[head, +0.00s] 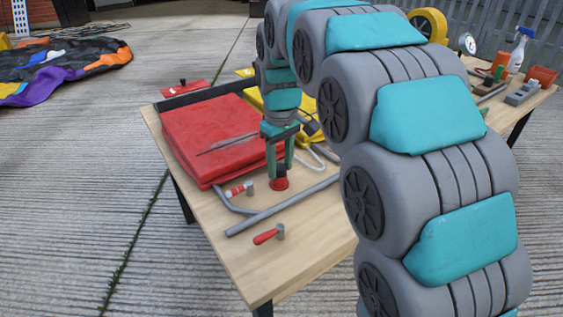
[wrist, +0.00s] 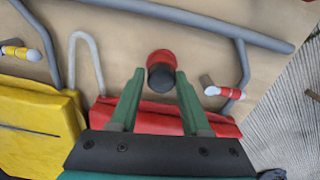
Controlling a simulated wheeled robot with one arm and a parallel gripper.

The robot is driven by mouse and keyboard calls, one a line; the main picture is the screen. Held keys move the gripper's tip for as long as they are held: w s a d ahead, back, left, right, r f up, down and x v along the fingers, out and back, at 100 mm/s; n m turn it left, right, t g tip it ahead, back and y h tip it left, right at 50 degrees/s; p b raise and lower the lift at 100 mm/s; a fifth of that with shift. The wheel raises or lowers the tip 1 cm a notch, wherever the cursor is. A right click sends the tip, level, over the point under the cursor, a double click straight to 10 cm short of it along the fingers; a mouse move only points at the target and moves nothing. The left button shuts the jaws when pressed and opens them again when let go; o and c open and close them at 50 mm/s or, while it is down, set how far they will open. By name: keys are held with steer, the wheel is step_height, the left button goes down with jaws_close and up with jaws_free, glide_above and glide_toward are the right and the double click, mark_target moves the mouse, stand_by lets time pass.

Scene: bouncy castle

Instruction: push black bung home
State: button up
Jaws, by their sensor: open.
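The black bung (head: 281,170) stands upright on a round red base (head: 279,184) on the wooden table. In the wrist view the bung's dark end (wrist: 161,78) faces me, with the red base (wrist: 160,56) beyond it. How deep the bung sits in the base cannot be told. My gripper (head: 280,174) points down over the bung. In the wrist view my gripper's open fingers (wrist: 160,74) lie to either side of the bung, with gaps visible. I cannot tell whether the tips reach down past the bung's top.
A red folded sheet (head: 215,130) lies beside the bung, with a yellow one (wrist: 35,130) alongside. Grey bent tubing (head: 285,204), a red-and-white-handled tool (head: 238,189) and a red-handled hammer (head: 267,235) lie nearby. The table's front corner is bare.

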step_height(320, 180, up, 6)
steer(key=shift+s+r, duration=0.1)
steer(key=shift+r, duration=0.7)
steer(key=s+d+f+m, duration=0.1)
steer(key=s+d, duration=0.2)
steer(key=s, duration=0.1)
steer(key=s+d+f+m, duration=0.1)
steer(key=s+d+f, duration=0.1)
steer(key=s, duration=0.3)
steer(key=s+d+f+m+g, duration=0.1)
steer(key=s+d+f+m, duration=0.1)
steer(key=s+d, duration=0.3)
steer(key=shift+s, duration=0.15)
steer(key=s+d+f+m, duration=0.2)
steer(key=s+f, duration=0.3)
steer(key=s, duration=0.4)
steer(key=s+d+f+m+g, duration=0.1)
steer(key=s+d+f+m, duration=0.1)
steer(key=s+f, duration=0.3)
steer(key=s+d, duration=0.1)
steer(key=s, duration=0.3)
steer(key=shift+s, duration=0.3)
